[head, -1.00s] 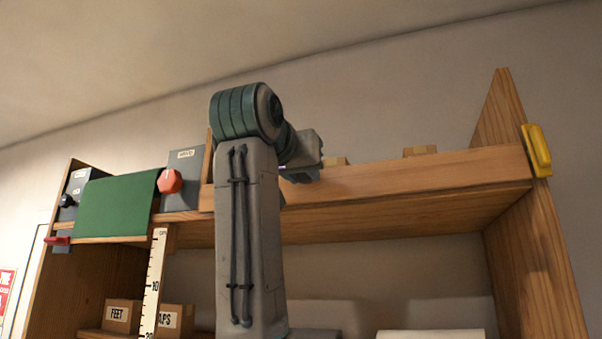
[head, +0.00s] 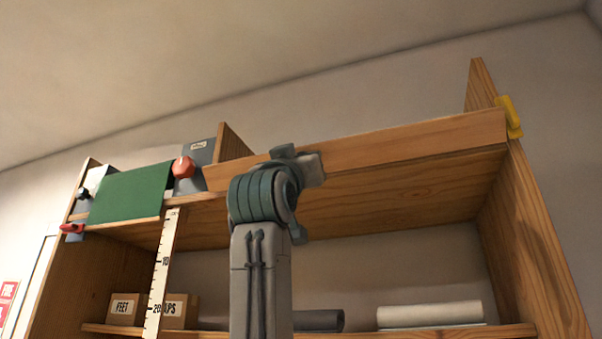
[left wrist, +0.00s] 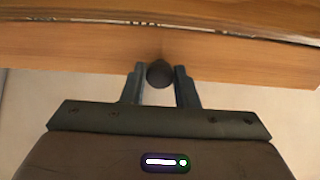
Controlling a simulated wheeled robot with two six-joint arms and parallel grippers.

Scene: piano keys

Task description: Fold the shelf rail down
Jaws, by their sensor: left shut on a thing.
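The shelf rail (head: 400,142) is a long wooden board standing along the front edge of the top shelf. It also fills part of the left wrist view (left wrist: 60,52). My left gripper (head: 284,153) is at the rail's left half, near its top edge. In the left wrist view its two fingers (left wrist: 159,79) are shut on a dark round knob (left wrist: 159,72) in front of the rail. The knob is hidden in the head view. A yellow clip (head: 510,118) sits at the rail's right end. My right gripper is out of view.
A green panel (head: 130,193), a red knob (head: 183,167) and a white ruler (head: 163,260) are to the left. Boxes (head: 124,309) and a pale roll (head: 430,313) lie on the lower shelf. Open space lies under the top shelf.

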